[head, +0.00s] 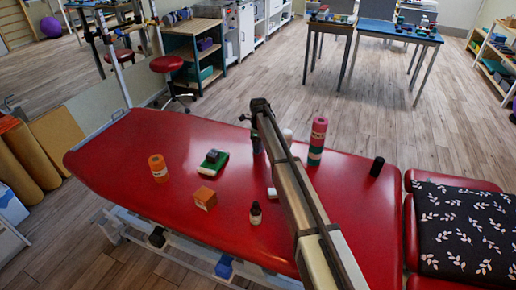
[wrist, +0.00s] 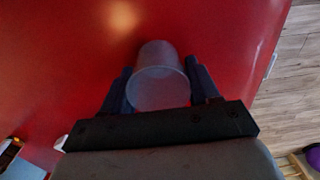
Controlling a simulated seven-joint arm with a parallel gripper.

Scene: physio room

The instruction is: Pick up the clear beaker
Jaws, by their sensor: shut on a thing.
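The clear beaker (wrist: 158,88) shows in the wrist view, its round rim facing the camera and red surface behind it. My gripper (wrist: 159,70) has one dark finger on each side of the beaker and is shut on it. In the head view my arm reaches over the red treatment table (head: 120,150), with my gripper (head: 248,118) near its far edge. The beaker cannot be made out there. Whether it touches the table or is held above it, I cannot tell.
On the table are an orange roll (head: 158,168), a green-based item (head: 213,161), an orange box (head: 205,198), a small dark bottle (head: 256,213), a tall pink-and-green cylinder (head: 317,141) and a black cylinder (head: 376,167). The table's left part is clear.

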